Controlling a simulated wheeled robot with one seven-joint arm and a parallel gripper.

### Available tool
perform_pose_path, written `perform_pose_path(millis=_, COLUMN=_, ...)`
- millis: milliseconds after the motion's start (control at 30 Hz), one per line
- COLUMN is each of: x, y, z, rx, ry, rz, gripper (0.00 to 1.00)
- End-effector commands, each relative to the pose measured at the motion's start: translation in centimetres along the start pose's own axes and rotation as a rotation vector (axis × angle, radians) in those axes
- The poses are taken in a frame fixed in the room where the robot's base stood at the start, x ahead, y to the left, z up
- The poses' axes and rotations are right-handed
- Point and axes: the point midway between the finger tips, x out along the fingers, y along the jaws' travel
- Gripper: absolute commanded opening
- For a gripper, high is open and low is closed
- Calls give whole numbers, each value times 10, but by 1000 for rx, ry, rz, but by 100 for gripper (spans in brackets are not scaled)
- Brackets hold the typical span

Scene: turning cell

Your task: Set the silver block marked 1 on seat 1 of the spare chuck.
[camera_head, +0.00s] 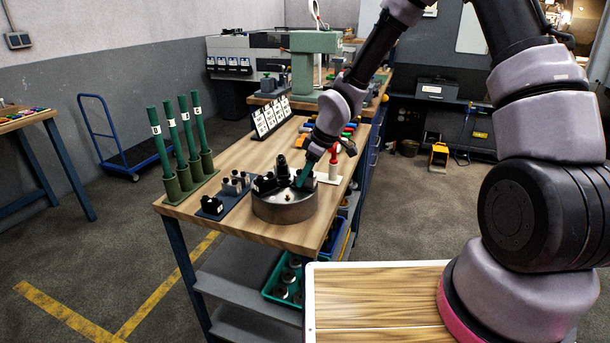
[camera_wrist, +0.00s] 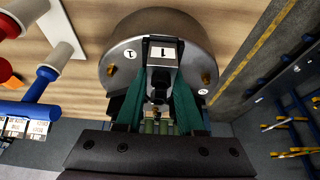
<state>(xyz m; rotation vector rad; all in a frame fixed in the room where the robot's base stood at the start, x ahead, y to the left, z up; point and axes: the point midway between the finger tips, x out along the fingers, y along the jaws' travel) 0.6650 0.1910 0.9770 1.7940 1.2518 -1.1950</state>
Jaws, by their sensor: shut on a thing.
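The spare chuck (camera_head: 285,207) is a round silver drum on the near end of the wooden bench. In the wrist view its top (camera_wrist: 120,72) bears round labels 1 and 2 and brass pins. My gripper (camera_wrist: 158,90) has green fingers shut on the block marked 1 (camera_wrist: 162,52), whose white label faces the wrist camera. The block looks dark with grey parts and is over the chuck, near label 1. Whether it touches the seat is hidden. In the head view my gripper (camera_head: 304,177) reaches down to the chuck's right side, and the held block is hard to make out.
Dark parts (camera_head: 265,183) show at the chuck's left and back. A dark rack (camera_head: 235,192) with small blocks stands left of it. Green posts (camera_head: 190,140) stand in holders at the bench's left edge. A red-and-white stand (camera_head: 332,168) and a row of label cards (camera_head: 270,117) are behind.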

Motion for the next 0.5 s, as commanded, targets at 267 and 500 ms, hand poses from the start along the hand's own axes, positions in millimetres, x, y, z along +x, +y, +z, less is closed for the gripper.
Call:
perform_pose_path(millis=267, x=1, y=0, z=1, rx=1, ry=-1, rz=-2, gripper=0)
perform_pose_path(millis=500, x=2, y=-2, z=1, rx=0, ry=-3, rz=-5, gripper=72)
